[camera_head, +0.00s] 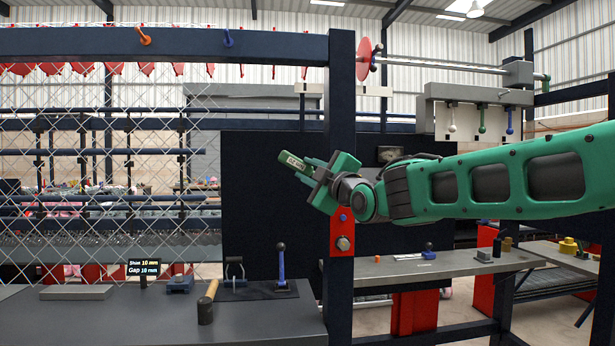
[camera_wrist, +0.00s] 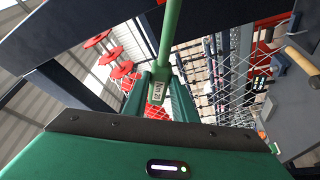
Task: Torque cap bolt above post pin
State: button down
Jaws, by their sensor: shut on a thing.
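My gripper (camera_head: 312,172) is shut on a green tool (camera_head: 291,161) with a pale label. The dark post (camera_head: 341,100) carries a red plate (camera_head: 333,230) just below my gripper. A small blue bolt head (camera_head: 343,217) sits on this plate, above a larger metal pin (camera_head: 343,243). The tool is apart from both. My gripper and forearm hide part of the post.
Chain-link mesh (camera_head: 110,120) hangs at left. A dark beam (camera_head: 180,45) crosses above. A grey side bench (camera_head: 440,265) stands at right.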

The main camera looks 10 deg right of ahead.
jog(key=shift+w, duration=1.4)
jog(key=shift+s, duration=0.1)
jog(key=shift+d+r+m+t+h, duration=0.5)
jog(key=shift+d+r+m, duration=0.4)
jog(key=shift+m, duration=0.45)
jog(key=shift+d+r+m+t+h, duration=0.45)
jog(key=shift+d+r+m, duration=0.45)
jog(key=shift+m, duration=0.45)
jog(key=shift+d+r+m+t+h, duration=0.2)
jog(key=shift+d+r+m+h, duration=0.15)
jog(key=shift+d+m, duration=0.35)
jog(key=shift+d+r+m+t+h, duration=0.15)
jog(key=shift+d+r+m+h, duration=0.25)
jog(key=shift+m, duration=0.5)
jog(key=shift+d+r+m+t+h, duration=0.2)
jog(key=shift+d+r+m+h, duration=0.25)
jog(key=shift+m, duration=0.35)
jog(key=shift+d+f, duration=0.1)
